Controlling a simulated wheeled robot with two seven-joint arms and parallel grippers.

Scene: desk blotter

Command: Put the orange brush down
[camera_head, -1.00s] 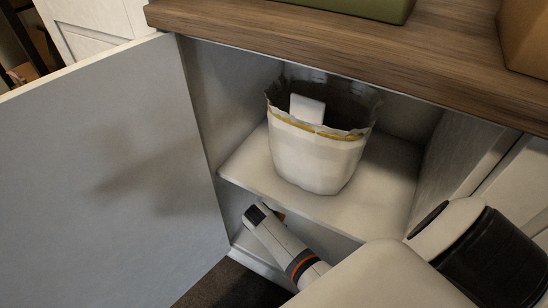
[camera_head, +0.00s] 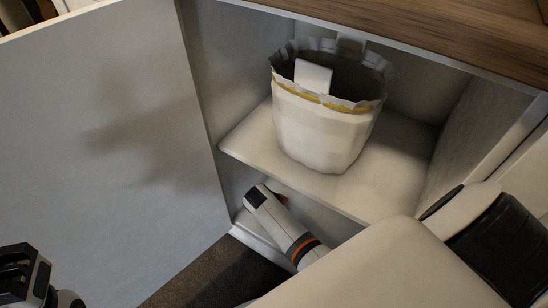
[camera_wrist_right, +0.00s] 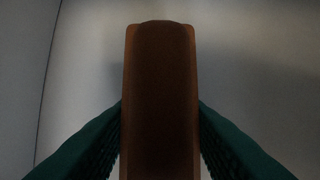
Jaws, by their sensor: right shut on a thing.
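The orange brush (camera_wrist_right: 160,80) shows in the right wrist view as a dark orange-brown block, upright in the picture, between the two green finger pads. My right gripper (camera_wrist_right: 160,112) is shut on it. In the head view my right gripper (camera_head: 258,196) is at the lower compartment of the open cabinet, under the shelf. A small orange bit of the brush (camera_head: 283,199) shows beside it; the rest is hidden. My left gripper (camera_head: 24,272) is at the bottom left corner of the head view, and its finger gap is unclear.
A white bin (camera_head: 322,128) with a crumpled liner and a white piece inside stands on the cabinet shelf (camera_head: 250,142). The open door (camera_head: 110,120) fills the left side. A wooden counter (camera_head: 420,32) is above. Dark floor (camera_head: 205,278) lies below.

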